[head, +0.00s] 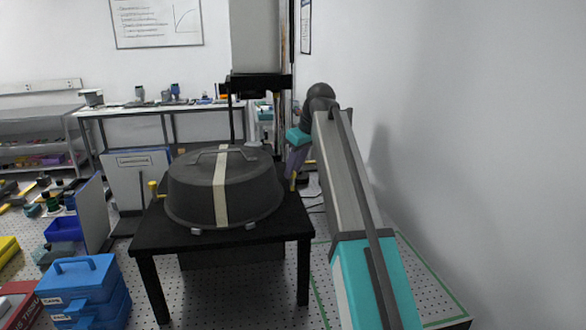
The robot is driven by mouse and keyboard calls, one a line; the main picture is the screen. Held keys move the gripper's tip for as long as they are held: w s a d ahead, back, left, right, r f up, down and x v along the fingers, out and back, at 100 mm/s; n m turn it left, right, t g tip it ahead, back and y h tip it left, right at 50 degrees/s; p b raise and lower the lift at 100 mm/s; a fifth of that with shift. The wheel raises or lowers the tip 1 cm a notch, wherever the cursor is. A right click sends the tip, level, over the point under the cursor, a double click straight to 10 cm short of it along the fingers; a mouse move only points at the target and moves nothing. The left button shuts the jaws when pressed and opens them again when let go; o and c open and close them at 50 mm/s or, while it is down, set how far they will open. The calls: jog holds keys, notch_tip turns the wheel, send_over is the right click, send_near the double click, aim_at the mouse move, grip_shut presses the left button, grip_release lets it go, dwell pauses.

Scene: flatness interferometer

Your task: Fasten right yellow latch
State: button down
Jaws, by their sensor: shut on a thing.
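The right yellow latch (293,181) shows as a small yellow piece at the right edge of the black table, beside the dark round cover (255,187). My gripper (294,172) reaches down to it from above and is shut on it. The fingertips are small here, and the arm and gripper hide part of the latch. The left yellow latch (153,187) stands upright at the left side of the cover, apart from my gripper. The cover has a cream stripe and a top handle, and sits on the black table (285,228).
A dark column with a grey housing (254,35) rises behind the cover. A plain wall stands close on the right. Blue stacked cases (85,290) and bins lie on the left floor. A bench (190,108) with small items is at the back.

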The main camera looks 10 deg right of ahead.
jog(key=m, duration=0.2)
jog(key=m+h, duration=0.1)
jog(key=shift+s+a+m+t, duration=0.1)
jog(key=shift+a+m+t, duration=0.1)
jog(key=shift+m+t, duration=0.2)
jog(key=m+h, duration=0.2)
jog(key=m, duration=0.2)
jog(key=shift+a, duration=0.15)
jog(key=m+h, duration=0.1)
jog(key=m, duration=0.4)
jog(key=shift+a+h, duration=0.15)
jog(key=shift+h, duration=0.25)
jog(key=shift+m+g+h, duration=0.5)
jog(key=shift+m+g, duration=0.2)
jog(key=shift+m, duration=1.1)
jog(key=c, duration=1.6)
grip_release()
